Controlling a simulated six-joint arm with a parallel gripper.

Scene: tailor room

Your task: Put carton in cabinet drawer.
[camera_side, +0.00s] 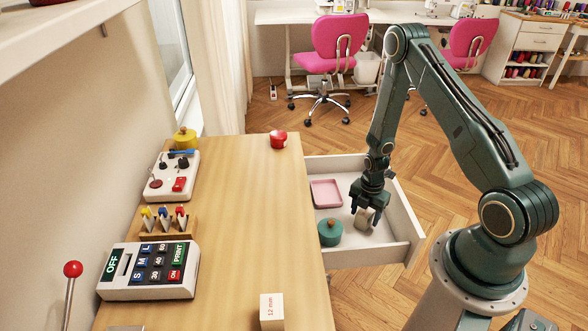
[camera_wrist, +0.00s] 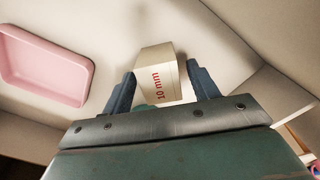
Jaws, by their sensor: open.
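The open cabinet drawer (camera_side: 345,257) is white and sticks out from the right side of the wooden cabinet. In the side view a small pale carton (camera_side: 363,219) is inside the drawer, under my gripper (camera_side: 367,211). In the wrist view the carton (camera_wrist: 160,74) shows red "10 mm" print and stands between the two blue fingers of my gripper (camera_wrist: 160,88). The fingers are open, with a gap at each side of the carton. Whether its underside rests on the drawer floor is hard to tell.
A pink tray (camera_side: 326,193) and a round teal tin (camera_side: 330,232) are in the drawer left of the carton. The drawer walls surround my gripper.

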